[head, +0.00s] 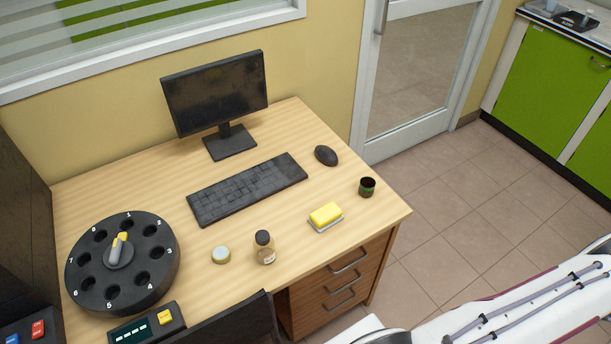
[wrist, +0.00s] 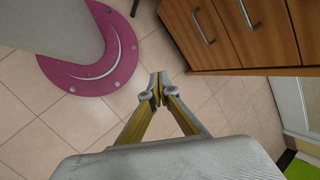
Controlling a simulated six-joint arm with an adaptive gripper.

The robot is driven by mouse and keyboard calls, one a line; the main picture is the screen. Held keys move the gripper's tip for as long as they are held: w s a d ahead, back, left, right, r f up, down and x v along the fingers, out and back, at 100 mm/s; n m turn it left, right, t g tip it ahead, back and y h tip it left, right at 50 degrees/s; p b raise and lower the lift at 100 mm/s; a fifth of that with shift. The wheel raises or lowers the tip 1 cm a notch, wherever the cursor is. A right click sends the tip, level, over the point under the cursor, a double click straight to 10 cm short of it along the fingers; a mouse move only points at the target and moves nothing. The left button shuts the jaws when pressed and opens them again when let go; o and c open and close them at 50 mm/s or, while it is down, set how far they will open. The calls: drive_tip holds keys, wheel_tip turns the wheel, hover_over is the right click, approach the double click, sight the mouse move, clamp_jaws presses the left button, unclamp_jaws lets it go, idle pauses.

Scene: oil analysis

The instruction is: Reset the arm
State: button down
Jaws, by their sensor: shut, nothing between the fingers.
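My gripper (wrist: 158,88) shows in the wrist view with its fingertips together, shut and empty. It hangs over the tiled floor, apart from the desk drawers (wrist: 225,30). In the head view the gripper itself is not visible. Part of my white arm (head: 540,310) with grey cables lies at the lower right, clear of the desk.
Floor (head: 440,210) right is clear.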

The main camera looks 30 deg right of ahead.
drive_tip(key=s+d+r+n+g, duration=0.2)
drive_tip(key=d+r+n+g, duration=0.15)
drive_tip(key=r, duration=0.25)
drive_tip(key=s+d+r+n+g, duration=0.3)
drive_tip(key=d+r, duration=0.1)
drive_tip(key=r, duration=0.1)
drive_tip(key=w+r+n+g+h, duration=0.1)
drive_tip(key=w+r+n, duration=0.15)
drive_tip(key=r, duration=0.55)
drive_tip(key=w+r+n+g+h, duration=0.1)
drive_tip(key=w+r, duration=0.3)
drive_tip(key=r, duration=0.4)
drive_tip(key=w+a+r+n+t, duration=0.1)
drive_tip(key=w+a+r+n, duration=0.2)
drive_tip(key=w+a+r, duration=0.4)
drive_tip(key=w+a+r+n+t, duration=0.1)
drive_tip(key=w+a+r+n, duration=0.1)
drive_tip(key=w+a+r, duration=0.5)
drive_tip(key=w+a+r+n+t, duration=0.1)
drive_tip(key=a+r+n+t, duration=0.5)
drive_tip(key=a+r, duration=1)
drive_tip(key=shift+a+n, duration=0.6)
drive_tip(key=shift+a, duration=0.1)
